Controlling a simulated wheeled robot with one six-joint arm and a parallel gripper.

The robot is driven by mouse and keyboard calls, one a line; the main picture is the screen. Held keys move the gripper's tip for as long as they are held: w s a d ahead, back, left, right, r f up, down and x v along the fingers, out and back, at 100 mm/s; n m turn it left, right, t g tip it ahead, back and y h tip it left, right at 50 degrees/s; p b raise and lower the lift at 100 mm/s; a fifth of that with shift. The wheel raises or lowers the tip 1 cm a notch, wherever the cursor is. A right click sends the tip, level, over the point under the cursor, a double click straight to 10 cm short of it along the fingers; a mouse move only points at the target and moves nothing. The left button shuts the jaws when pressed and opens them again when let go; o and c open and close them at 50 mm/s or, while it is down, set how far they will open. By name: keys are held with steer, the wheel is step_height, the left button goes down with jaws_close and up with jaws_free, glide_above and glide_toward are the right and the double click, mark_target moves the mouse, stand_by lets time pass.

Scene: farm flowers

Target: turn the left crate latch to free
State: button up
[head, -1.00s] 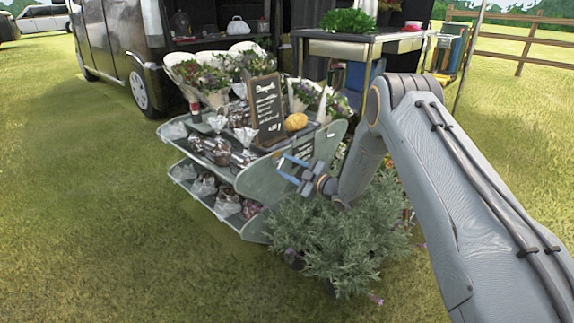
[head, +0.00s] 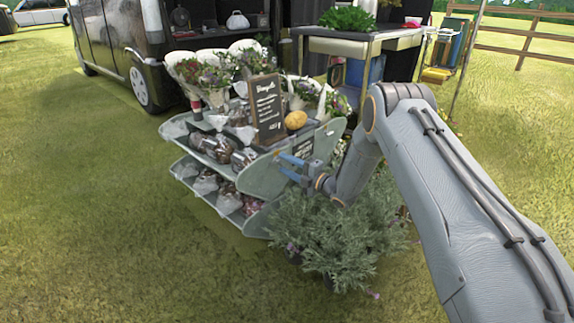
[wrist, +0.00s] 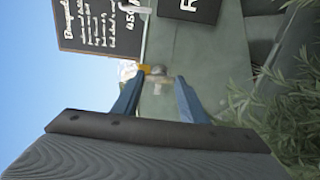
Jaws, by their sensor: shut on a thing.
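My gripper (head: 283,166) is at the right end panel of the tiered grey display stand (head: 274,183). In the wrist view, the two blue fingers of the gripper (wrist: 161,76) close around a small pale, metallic latch (wrist: 158,83) on the grey-green panel. A yellow-orange piece (wrist: 147,69) shows beside the latch, by the left fingertip. The latch is too small to make out in the head view, so its exact angle cannot be told.
A chalkboard sign (head: 268,108) and a yellow potato-like item (head: 296,120) stand on top near the gripper. A bushy grey-green plant (head: 335,240) fills the space below my forearm. Open grass (head: 100,220) lies left.

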steer(key=shift+f, duration=0.1)
stand_by(0.4)
steer(key=o, duration=1)
steer(key=shift+o, duration=0.2)
steer(key=p+v, duration=0.2)
steer(key=v, duration=0.6)
